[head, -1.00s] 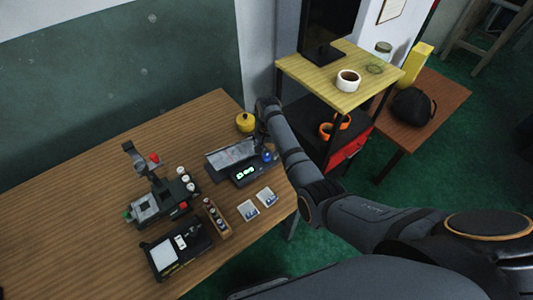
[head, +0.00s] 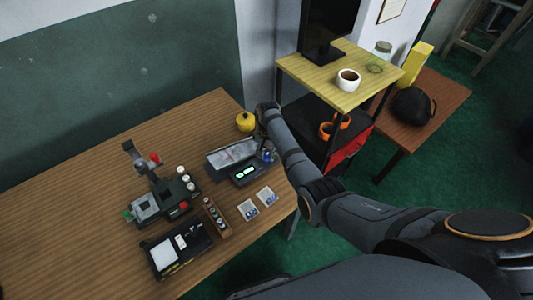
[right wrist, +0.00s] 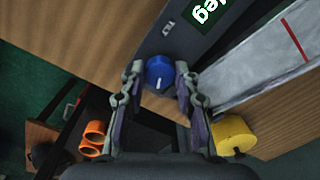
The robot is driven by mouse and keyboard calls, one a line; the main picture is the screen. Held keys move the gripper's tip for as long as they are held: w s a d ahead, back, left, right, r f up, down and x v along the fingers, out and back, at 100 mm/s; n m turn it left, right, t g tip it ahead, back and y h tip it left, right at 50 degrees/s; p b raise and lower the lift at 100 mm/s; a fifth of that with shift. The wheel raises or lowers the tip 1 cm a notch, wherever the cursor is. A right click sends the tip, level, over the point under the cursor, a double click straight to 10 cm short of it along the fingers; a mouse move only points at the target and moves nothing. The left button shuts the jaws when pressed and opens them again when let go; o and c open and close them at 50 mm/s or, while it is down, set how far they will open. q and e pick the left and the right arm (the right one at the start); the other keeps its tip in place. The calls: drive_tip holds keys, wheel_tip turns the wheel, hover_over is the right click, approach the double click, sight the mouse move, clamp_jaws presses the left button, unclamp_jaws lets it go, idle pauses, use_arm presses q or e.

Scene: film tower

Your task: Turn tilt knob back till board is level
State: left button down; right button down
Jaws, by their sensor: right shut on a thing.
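The blue tilt knob (right wrist: 158,69) with a white mark sits at the end of the dark tilt unit (right wrist: 160,42). My right gripper (right wrist: 159,80) is shut on the knob, one finger on each side. In the head view the knob (head: 268,155) shows at the unit's right end, partly hidden by my gripper. The grey board (head: 232,154) lies behind the unit's green display (head: 245,172) and looks nearly flat. The board (right wrist: 255,75) also shows in the right wrist view with a red line across it. The display digits are too small to read. My left gripper is out of view.
A yellow round object (head: 246,122) stands behind the board, close to my right arm. A shelf with a white mug (head: 348,80) stands to the right.

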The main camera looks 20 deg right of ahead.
drive_tip(key=shift+r+n+p, duration=0.15)
drive_tip(key=shift+n+p, duration=0.75)
drive_tip(key=shift+n, duration=0.3)
drive_tip(key=n+p, duration=0.1)
drive_tip(key=n, duration=0.2)
drive_tip(key=shift+n+p, duration=0.3)
drive_tip(key=shift+p, duration=0.05)
drive_tip(key=n+p, duration=0.1)
drive_tip(key=n, duration=0.2)
drive_tip(key=shift+w+n, duration=0.1)
drive_tip(key=shift+n, duration=1.8)
drive_tip(key=shift+p, duration=0.3)
drive_tip(key=c, duration=1)
unclamp_jaws()
